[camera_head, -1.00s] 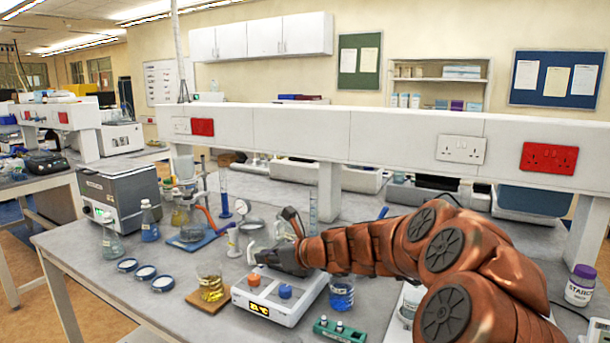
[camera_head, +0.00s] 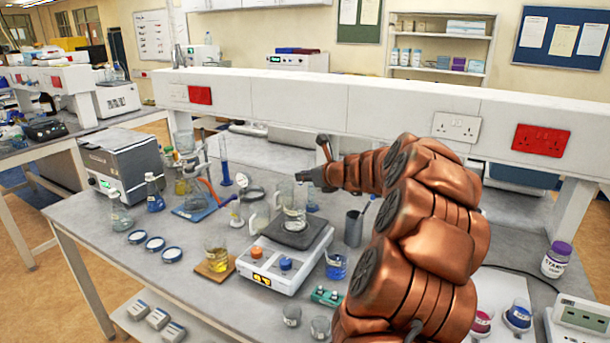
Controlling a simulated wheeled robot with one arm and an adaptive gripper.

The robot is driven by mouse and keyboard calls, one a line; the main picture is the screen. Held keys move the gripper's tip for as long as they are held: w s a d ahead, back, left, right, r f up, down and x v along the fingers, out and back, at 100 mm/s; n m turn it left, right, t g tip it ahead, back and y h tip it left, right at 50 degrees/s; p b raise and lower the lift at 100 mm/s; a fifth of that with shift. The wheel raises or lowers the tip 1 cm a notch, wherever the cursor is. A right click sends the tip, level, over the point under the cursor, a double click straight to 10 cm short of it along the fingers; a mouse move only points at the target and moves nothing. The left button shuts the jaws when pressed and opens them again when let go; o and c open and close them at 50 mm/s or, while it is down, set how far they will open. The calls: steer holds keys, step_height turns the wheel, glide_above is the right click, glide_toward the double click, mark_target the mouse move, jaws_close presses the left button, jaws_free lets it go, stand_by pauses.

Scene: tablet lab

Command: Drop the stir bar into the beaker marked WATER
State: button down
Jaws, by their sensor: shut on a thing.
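My gripper (camera_head: 304,175) is small and dark in the view, raised above the rim of a clear glass beaker (camera_head: 293,222). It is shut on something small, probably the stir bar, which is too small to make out. The clear beaker stands upright on the dark top of a white stirrer plate (camera_head: 284,262) and seems to hold colourless liquid. No WATER marking is legible. A beaker of yellow liquid (camera_head: 217,260) stands on a brown mat to the left. A beaker of blue liquid (camera_head: 336,267) stands right of the plate.
A green holder (camera_head: 326,297) and two empty glasses (camera_head: 292,316) are at the front. A dark grey cup (camera_head: 353,229) stands to the right. A glass stand on a blue mat (camera_head: 196,211) is at the left. The white shelf (camera_head: 310,104) runs behind. My arm covers the bench's right side.

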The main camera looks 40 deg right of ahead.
steer(key=shift+f+b, duration=2.7)
steer(key=shift+b, duration=0.3)
steer(key=c, duration=1.2)
jaws_free()
steer(key=shift+o, duration=0.2)
steer(key=shift+r, duration=0.1)
steer(key=v, duration=1.2)
